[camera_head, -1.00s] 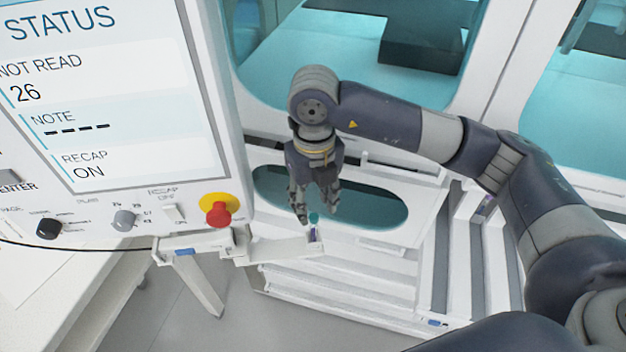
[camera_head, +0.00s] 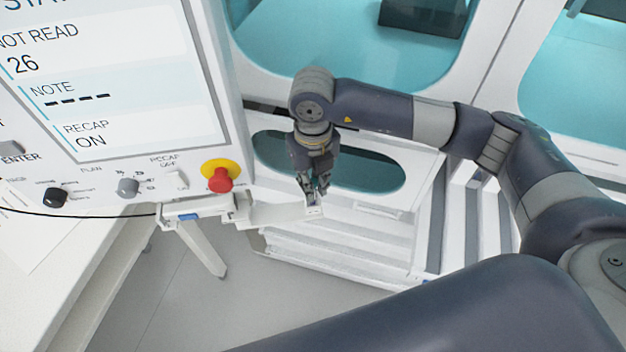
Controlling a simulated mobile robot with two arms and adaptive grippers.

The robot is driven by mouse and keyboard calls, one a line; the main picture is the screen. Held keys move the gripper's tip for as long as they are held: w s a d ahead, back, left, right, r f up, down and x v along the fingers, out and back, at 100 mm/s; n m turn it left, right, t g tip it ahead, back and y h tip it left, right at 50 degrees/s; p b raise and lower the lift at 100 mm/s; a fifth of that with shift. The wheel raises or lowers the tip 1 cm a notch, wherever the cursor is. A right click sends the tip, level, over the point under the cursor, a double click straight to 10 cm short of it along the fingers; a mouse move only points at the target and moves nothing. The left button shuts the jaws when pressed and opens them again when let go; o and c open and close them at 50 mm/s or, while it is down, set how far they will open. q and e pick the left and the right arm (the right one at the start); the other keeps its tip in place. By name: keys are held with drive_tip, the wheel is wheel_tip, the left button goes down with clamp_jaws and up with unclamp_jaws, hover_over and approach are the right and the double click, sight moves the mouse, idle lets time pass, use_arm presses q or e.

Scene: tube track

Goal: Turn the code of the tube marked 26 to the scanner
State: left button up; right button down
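My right gripper (camera_head: 314,191) points down at the end of the small white track arm (camera_head: 275,212). Its fingers are around the top of a small tube (camera_head: 313,200) standing at that end. The fingers hide most of the tube and its cap, and the gap between them is too small to judge. No number or code on the tube can be read. The status screen (camera_head: 110,80) at the left shows "NOT READ 26", "NOTE" with dashes, and "RECAP ON". My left gripper is not in view.
A red stop button on a yellow base (camera_head: 220,176) and several knobs and switches sit below the screen. White cabinet panels with an oval teal window (camera_head: 372,168) stand behind the gripper. Open grey floor (camera_head: 270,300) lies below.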

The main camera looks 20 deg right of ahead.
drive_tip(key=c, duration=2.2)
unclamp_jaws()
drive_tip(key=shift+c, duration=0.2)
clamp_jaws()
drive_tip(key=shift+r, duration=0.25)
drive_tip(key=shift+m+b, duration=0.4)
drive_tip(key=shift+m, duration=1)
drive_tip(key=shift+m, duration=1.4)
